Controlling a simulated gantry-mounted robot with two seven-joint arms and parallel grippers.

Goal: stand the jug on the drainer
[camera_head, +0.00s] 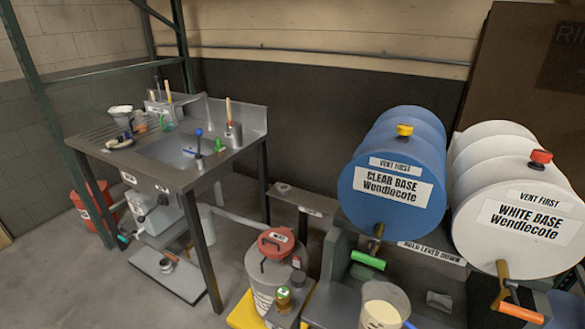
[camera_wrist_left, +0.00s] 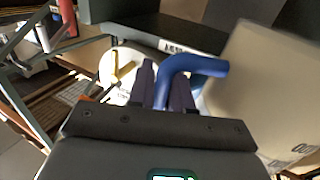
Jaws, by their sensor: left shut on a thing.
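The jug (camera_head: 384,306) is a clear vessel with cream-coloured liquid in it and a blue handle. It shows at the bottom of the head view, below the blue drum, partly cut off by the frame edge. In the left wrist view the jug (camera_wrist_left: 258,85) is a large beige wall on the right with dark markings. My left gripper (camera_wrist_left: 165,78) is shut on its blue handle (camera_wrist_left: 200,64). My left gripper does not show in the head view. The drainer (camera_head: 96,138) is the ribbed left part of the metal sink unit, with several small items on it. My right gripper is not in view.
The sink basin (camera_head: 172,150) lies right of the drainer. A blue drum (camera_head: 400,160) and a white drum (camera_head: 510,195) with taps stand at the right. A red-lidded bucket (camera_head: 272,262) and a small stand with a green-topped item (camera_head: 283,297) are left of the jug.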

